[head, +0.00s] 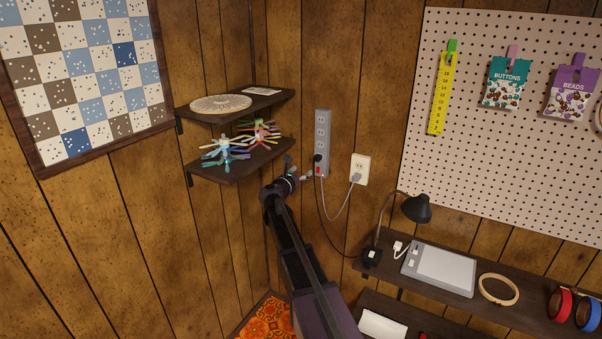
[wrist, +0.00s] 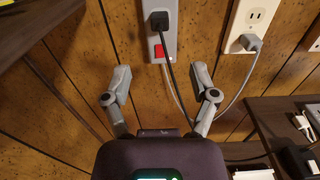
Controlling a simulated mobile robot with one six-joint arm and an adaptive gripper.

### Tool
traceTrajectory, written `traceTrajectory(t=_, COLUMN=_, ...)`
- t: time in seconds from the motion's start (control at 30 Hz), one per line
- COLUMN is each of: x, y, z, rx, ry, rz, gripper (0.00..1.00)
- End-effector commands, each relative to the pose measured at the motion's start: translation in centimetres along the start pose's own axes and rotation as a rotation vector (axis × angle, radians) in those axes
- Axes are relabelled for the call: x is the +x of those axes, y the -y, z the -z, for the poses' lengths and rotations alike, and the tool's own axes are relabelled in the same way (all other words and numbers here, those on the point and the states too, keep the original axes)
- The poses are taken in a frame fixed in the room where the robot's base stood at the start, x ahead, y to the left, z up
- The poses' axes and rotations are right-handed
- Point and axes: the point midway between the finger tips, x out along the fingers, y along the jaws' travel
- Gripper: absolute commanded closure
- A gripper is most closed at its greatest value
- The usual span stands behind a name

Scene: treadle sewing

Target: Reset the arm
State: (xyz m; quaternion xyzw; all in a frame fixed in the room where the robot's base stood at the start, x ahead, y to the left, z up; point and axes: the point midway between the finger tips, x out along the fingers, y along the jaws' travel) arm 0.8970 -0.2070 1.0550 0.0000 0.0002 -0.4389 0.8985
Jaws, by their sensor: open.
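My gripper (wrist: 160,84) is open and empty in the wrist view, its two fingers spread apart just below the grey power strip (wrist: 160,35). In the head view my gripper (head: 298,172) is at the end of my arm, which reaches up from the bottom centre toward the wall. The power strip also shows in the head view (head: 323,130), mounted upright on the wood-panelled wall. A black plug (wrist: 160,20) sits in the strip, above its red switch (wrist: 160,51). The fingers appear apart from the strip.
A wall outlet (head: 360,169) with a grey plug is right of the strip, and cords hang below. Corner shelves (head: 235,165) with thread bundles are close left of my gripper.

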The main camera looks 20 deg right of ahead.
Motion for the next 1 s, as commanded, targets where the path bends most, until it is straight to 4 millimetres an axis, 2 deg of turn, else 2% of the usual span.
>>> traceTrajectory(t=0.57, x=-0.4, y=0.5, z=0.2, rx=0.040, ry=-0.018, rz=0.010, gripper=0.24)
traceTrajectory(t=0.77, x=-2.4, y=2.7, z=1.5, rx=0.237, ry=-0.106, rz=0.069, gripper=0.24)
traceTrajectory(t=1.0, x=-7.2, y=6.6, z=5.0, rx=0.650, ry=-0.295, rz=0.239, gripper=0.24)
